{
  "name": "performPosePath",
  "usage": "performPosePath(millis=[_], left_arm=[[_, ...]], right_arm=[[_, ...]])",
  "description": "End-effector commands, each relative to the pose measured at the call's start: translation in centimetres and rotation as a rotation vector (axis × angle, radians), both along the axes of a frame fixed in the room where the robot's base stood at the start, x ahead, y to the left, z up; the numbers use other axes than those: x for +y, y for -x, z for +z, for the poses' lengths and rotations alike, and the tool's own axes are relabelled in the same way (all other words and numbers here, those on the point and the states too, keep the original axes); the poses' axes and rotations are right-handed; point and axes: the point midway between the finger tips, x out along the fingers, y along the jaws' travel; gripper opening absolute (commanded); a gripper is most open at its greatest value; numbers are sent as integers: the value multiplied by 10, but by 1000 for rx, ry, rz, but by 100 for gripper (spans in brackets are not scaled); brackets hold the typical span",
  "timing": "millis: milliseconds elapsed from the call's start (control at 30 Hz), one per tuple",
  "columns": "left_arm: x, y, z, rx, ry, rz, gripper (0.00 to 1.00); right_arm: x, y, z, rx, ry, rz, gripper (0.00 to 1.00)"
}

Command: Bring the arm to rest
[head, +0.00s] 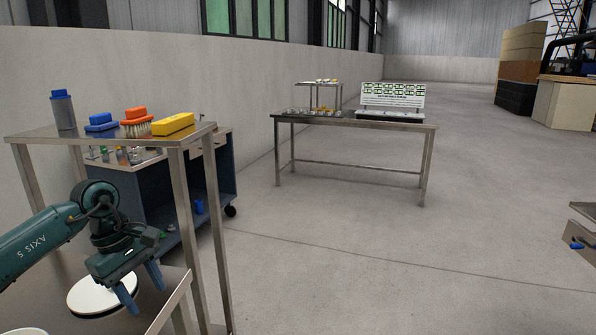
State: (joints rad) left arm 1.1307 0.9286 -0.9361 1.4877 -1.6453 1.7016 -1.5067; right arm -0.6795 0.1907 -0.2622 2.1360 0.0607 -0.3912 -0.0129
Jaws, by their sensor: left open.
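My left arm (40,246) comes in from the left, dark green. My left gripper (143,290) has two blue fingers spread apart, pointing down, with nothing between them. It hangs above and beside a round white disc-shaped thing (90,298) at the lower left, apart from it as far as I can tell. My right gripper is not in view.
A metal table (50,134) at the left bears a grey bottle with a blue cap (63,112), a blue brush (101,124), an orange brush (136,120) and a yellow block (173,124). A blue cart (218,170) stands behind. A steel table (350,119) stands farther off; the middle floor is clear.

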Motion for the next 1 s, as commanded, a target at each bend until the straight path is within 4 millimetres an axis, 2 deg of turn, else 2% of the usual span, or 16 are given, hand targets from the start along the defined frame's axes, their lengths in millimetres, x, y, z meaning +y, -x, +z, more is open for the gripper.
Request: performPosePath(millis=[33, 100, 167, 200, 300, 400, 500, 567, 667, 767, 800, 833, 933, 1000], left_arm=[[-27, 4, -13, 19, 82, 7, 48], [-67, 10, -27, 50, 221, 41, 48], [-106, 19, -36, 92, 360, 86, 48], [-133, 26, -40, 134, 467, 128, 48], [-202, 49, -39, 296, 768, 290, 48], [-250, 66, -25, 518, 1057, 509, 48], [-274, 73, -9, 790, 1312, 777, 48], [-277, 73, -3, 973, 1444, 957, 48], [-269, 70, -7, 1296, 1623, 1279, 48], [-248, 70, -28, 1636, 1748, 1624, 48], [-238, 74, -43, 1781, 1782, 1772, 48], [-230, 77, -55, -1796, -1711, -1792, 48], [-204, 103, -102, -1591, -1286, -1608, 48], [-190, 128, -133, -1449, -1048, -1478, 48]], right_arm=[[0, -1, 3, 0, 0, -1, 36], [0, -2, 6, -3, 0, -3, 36], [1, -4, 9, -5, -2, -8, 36], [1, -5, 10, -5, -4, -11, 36], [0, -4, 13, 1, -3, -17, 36], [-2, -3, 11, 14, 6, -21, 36], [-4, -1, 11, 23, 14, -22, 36], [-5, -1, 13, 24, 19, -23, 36], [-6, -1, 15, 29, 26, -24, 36], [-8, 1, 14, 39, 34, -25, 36], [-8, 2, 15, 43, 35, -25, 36], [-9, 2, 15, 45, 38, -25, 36], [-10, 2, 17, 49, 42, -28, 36], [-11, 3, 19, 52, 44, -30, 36]])
